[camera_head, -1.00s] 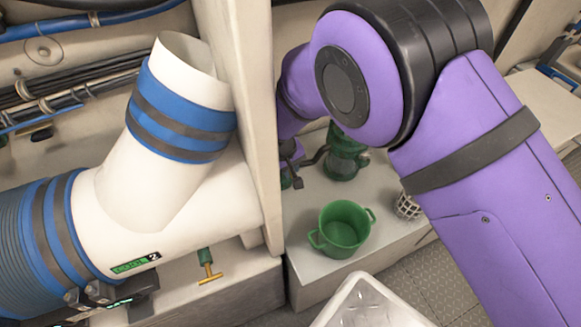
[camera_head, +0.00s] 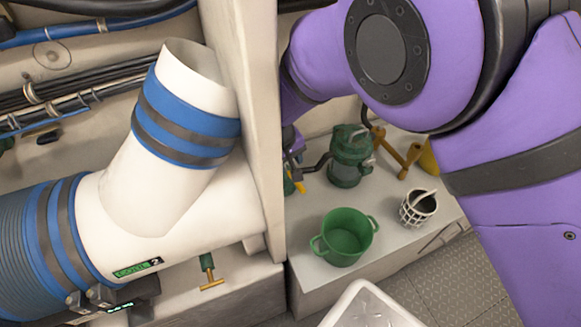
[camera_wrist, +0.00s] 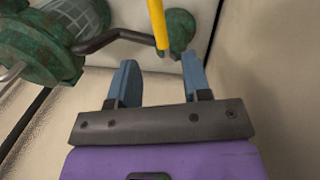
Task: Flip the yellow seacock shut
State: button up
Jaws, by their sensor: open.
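The yellow seacock handle (camera_wrist: 158,24) is a thin bar that comes down from the top of the wrist view. Its lower end lies beside a green round valve body (camera_wrist: 179,32). My gripper (camera_wrist: 160,68) is open, with its two blue fingers apart. The handle's lower end shows just beyond the gap between the fingertips, and nothing is held. I cannot tell whether either finger touches it. In the head view a small piece of the yellow handle (camera_head: 299,186) shows below my wrist; the rest is hidden by my arm and the white upright panel.
A green strainer (camera_head: 350,160) with a dark pipe stands close to the handle. A green pot (camera_head: 345,238), a white basket (camera_head: 418,207) and brass-coloured tools (camera_head: 407,160) are on the ledge. The upright panel (camera_head: 245,120) is tight on the left. A white crate (camera_head: 365,305) is in front.

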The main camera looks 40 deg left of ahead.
jog(key=shift+r, duration=0.3)
